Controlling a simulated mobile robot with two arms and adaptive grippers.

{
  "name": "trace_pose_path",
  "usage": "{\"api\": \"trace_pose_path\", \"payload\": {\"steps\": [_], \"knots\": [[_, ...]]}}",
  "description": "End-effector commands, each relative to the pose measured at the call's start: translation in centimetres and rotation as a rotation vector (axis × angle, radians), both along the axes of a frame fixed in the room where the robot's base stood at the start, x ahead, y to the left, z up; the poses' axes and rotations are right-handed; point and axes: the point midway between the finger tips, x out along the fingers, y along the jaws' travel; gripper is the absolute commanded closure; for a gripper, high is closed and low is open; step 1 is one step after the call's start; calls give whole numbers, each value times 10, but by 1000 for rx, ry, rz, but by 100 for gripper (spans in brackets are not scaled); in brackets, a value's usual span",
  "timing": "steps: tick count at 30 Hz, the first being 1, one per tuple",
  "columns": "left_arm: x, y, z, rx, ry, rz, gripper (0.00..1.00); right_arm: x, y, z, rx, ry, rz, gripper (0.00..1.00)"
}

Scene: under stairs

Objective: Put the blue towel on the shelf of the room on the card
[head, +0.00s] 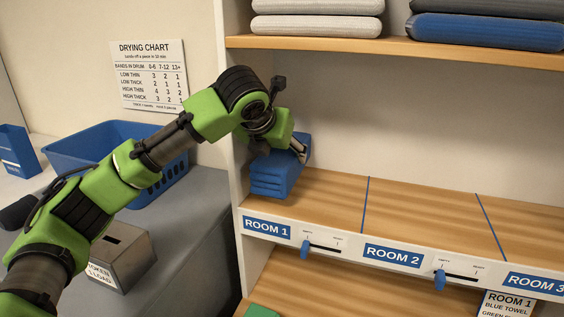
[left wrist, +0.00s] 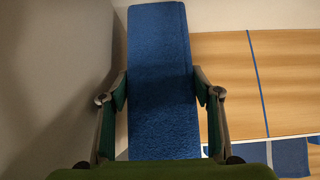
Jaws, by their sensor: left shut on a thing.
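The folded blue towel (head: 272,182) is at the left end of the Room 1 section of the shelf (head: 335,195), beside the white side wall. My left gripper (head: 290,150) is shut on it from above and behind. The left wrist view shows the towel (left wrist: 160,80) upright between the two fingers (left wrist: 160,97). I cannot tell whether its underside touches the wood. A white card (head: 508,303) at bottom right reads "ROOM 1, BLUE TOWEL" and a cut-off line starting with green. My right gripper is not in view.
Blue lines divide the shelf; the Room 2 section (head: 425,215) is bare. Sliders with blue knobs (head: 305,250) are on the front edge. Folded towels (head: 488,32) lie on the shelf above. A blue basket (head: 100,150) and a metal box (head: 125,255) stand at left.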

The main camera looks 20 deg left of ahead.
Motion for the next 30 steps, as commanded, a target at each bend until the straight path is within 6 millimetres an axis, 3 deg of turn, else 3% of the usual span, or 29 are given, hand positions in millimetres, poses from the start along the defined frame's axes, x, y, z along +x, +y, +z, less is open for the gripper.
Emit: {"api": "trace_pose_path", "payload": {"steps": [6, 21, 22, 30], "knots": [[-1, 0, -30, 0, 2, -1, 81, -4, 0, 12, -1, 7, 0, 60], [3, -1, -40, -2, -1, -1, 81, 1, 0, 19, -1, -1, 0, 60], [3, -1, -42, -2, 1, -1, 37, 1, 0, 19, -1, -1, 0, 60], [3, -1, -41, -1, 1, -1, 35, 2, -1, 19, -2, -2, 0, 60]]}}
